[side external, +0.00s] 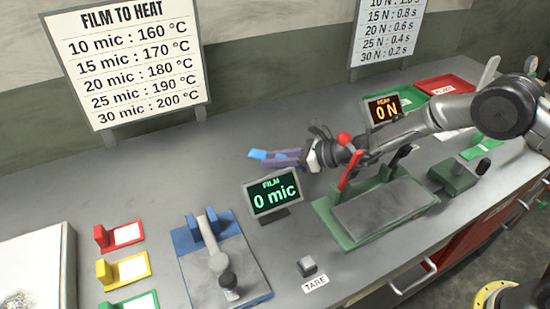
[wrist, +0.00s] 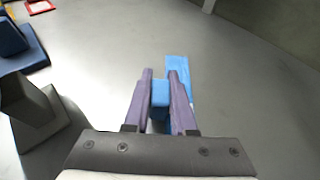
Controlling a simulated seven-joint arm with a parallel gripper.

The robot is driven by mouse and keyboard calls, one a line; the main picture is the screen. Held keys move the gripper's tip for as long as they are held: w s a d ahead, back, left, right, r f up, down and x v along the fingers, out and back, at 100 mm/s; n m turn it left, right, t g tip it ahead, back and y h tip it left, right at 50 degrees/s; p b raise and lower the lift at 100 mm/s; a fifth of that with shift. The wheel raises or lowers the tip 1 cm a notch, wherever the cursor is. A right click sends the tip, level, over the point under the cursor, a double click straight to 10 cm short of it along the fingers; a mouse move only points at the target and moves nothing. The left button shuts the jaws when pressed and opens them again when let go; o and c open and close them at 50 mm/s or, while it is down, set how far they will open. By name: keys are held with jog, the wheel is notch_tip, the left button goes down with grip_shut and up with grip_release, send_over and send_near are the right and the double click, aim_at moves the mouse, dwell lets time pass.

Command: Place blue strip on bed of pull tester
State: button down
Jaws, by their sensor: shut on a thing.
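My gripper (side external: 280,157) is shut on the blue strip (side external: 259,154) and holds it above the grey bench, behind the film display. In the wrist view, the blue strip (wrist: 178,66) shows between and beyond the purple fingers, partly hidden by them. A "0 N" display (side external: 383,109) stands at the back right. A green machine (side external: 330,222) has a flat grey plate (side external: 385,212) and a red lever; a smaller green unit (side external: 452,176) stands right of it. I cannot tell for certain which part is the pull tester's bed. The strip is apart from both.
The "0 mic" film display (side external: 274,196) stands in front of my gripper. A blue device (side external: 187,238) with a grey lever stands front left, beside red, yellow and green holders. Green and red trays (side external: 448,84) lie at the back right. The bench left of my gripper is clear.

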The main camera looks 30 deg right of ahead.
jog(key=shift+f, duration=0.2)
jog(key=c, duration=0.7)
grip_release()
jog(key=shift+c, duration=0.2)
jog(key=shift+r, duration=0.15)
jog(key=shift+s+d+r, duration=0.15)
jog(key=v, duration=0.2)
jog(key=shift+s+d+r, duration=0.1)
jog(key=shift+s+d, duration=0.05)
jog(key=shift+d, duration=0.05)
notch_tip(320, 180, up, 6)
jog(key=shift+f, duration=0.2)
jog(key=shift+o, duration=0.5)
jog(key=shift+r, duration=0.7)
